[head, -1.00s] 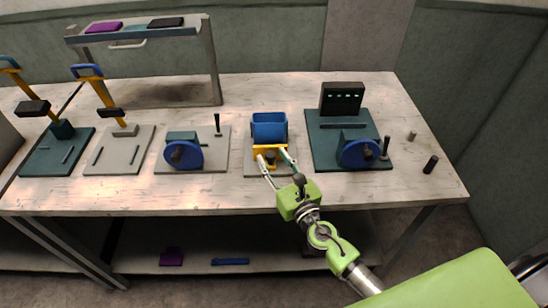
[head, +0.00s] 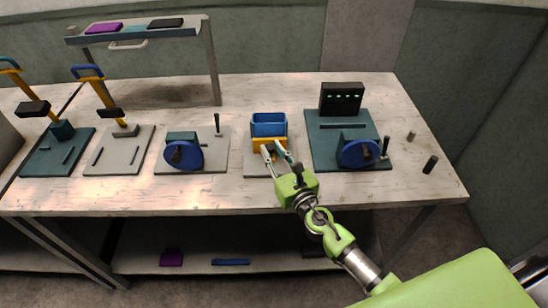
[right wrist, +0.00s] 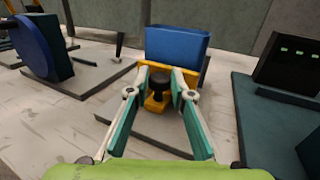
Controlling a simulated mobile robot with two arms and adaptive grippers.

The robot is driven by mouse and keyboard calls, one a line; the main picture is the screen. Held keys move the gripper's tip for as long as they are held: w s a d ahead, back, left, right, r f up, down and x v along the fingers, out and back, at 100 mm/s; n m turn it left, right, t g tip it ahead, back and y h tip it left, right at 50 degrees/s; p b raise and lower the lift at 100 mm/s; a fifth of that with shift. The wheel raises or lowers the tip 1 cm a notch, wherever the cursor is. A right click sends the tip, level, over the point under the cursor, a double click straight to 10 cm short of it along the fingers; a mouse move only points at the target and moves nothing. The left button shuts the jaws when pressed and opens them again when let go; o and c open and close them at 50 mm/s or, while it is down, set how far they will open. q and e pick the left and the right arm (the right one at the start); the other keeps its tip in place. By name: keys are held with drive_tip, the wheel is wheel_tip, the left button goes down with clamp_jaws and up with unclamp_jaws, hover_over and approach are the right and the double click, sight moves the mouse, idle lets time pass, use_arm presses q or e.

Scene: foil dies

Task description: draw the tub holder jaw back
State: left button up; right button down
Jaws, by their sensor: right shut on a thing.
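A blue tub (head: 268,121) sits in its holder on a pale plate (head: 257,170) on the table. It also shows in the right wrist view (right wrist: 178,44). The yellow holder jaw (head: 258,146) is at the near side of the tub, close against it. In the right wrist view a yellow part of the jaw (right wrist: 153,107) reaches toward me under a black knob (right wrist: 159,84). My right gripper (head: 271,151) is shut on the knob, with a finger on each side. The fingers partly hide the jaw. My left gripper is not in view.
A dark panel fixture (head: 325,155) with a blue wheel stands right of the tub. A grey plate (head: 215,155) with another blue wheel and an upright lever stands left. A raised shelf (head: 130,38) is at back left.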

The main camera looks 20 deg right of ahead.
drive_tip(key=c, duration=1.8)
unclamp_jaws()
drive_tip(key=shift+w, duration=0.1)
drive_tip(key=shift+s+d+f, duration=0.1)
drive_tip(key=shift+s, duration=0.2)
drive_tip(key=s, duration=0.3)
drive_tip(key=s+d, duration=0.1)
drive_tip(key=s, duration=0.7)
drive_tip(key=shift+s+d, duration=0.15)
drive_tip(key=shift+s, duration=0.05)
